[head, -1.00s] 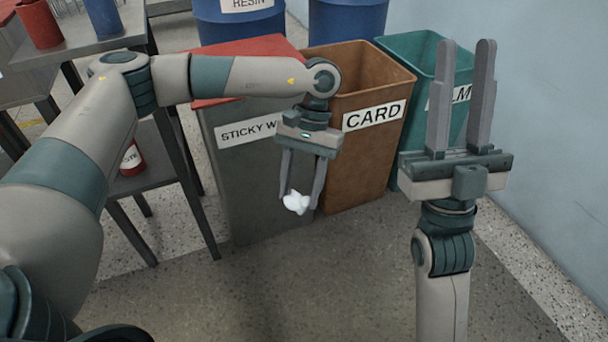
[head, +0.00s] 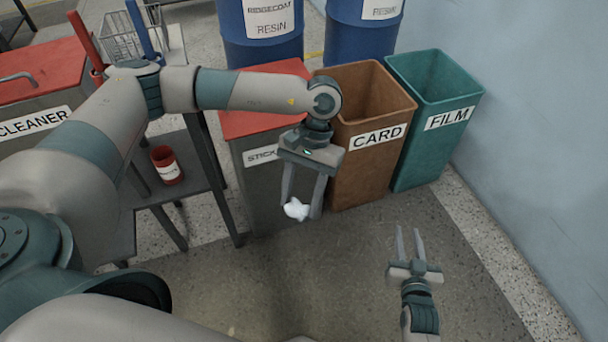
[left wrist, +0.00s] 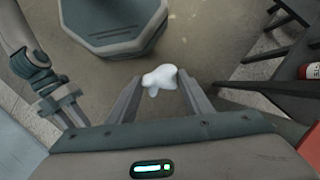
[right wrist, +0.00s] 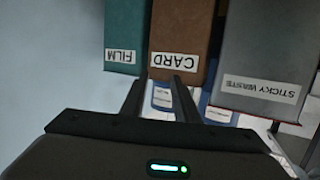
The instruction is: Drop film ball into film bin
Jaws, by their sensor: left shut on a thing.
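The film ball (head: 296,209) is a small white crumpled lump between the fingertips of my left gripper (head: 302,206). My left gripper is shut on it and points down, in front of the grey sticky waste bin. The ball also shows in the left wrist view (left wrist: 160,79), between both fingers. The film bin (head: 432,110) is teal, open-topped and labelled FILM, to the right of the brown card bin and apart from the ball. My right gripper (head: 408,232) is empty with fingers apart, low over the floor in front of the bins.
The open brown card bin (head: 361,105) stands between the film bin and the red-lidded sticky waste bin (head: 262,125). Blue resin drums (head: 258,30) stand behind. A dark table (head: 185,180) with a red can (head: 167,165) is at left. A wall (head: 550,130) bounds the right.

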